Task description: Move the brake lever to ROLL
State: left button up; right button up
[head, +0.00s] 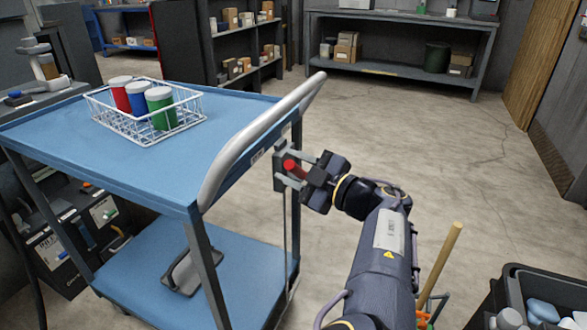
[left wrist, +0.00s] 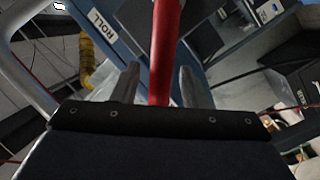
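The brake lever is a red bar (head: 291,167) at the handle end of the blue cart (head: 60,128). In the left wrist view the red lever (left wrist: 164,45) rises between the two grey fingers of my left gripper (left wrist: 158,85). A narrow gap shows on each side of it, so the gripper looks open around the lever. In the head view my left gripper (head: 300,172) is at the lever, partly covering it. A ROLL label (left wrist: 103,27) is on the blue edge, left of the lever in the left wrist view. My right gripper is not in view.
The cart's curved grey push handle (head: 262,130) rises close to my gripper. A white wire basket (head: 146,127) with red, blue and green jars stands on the cart top. A dark bin (head: 540,285) is at lower right. The floor beyond the cart is open.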

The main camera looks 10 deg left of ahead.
pick_arm(q)
grip_shut()
jog(key=shift+w+r+m+p, duration=0.35)
jog(key=shift+r+m+p, duration=0.15)
jog(key=shift+m+p, duration=0.15)
jog(key=shift+w+d+r+m+g, duration=0.15)
jog(key=shift+w+m+g, duration=0.05)
jog(key=shift+m+g, duration=0.15)
jog(key=shift+w+h+p, duration=0.1)
jog(key=shift+h+p, duration=0.2)
jog(key=shift+p, duration=0.1)
jog(key=shift+d+m, duration=0.1)
jog(key=shift+m, duration=0.2)
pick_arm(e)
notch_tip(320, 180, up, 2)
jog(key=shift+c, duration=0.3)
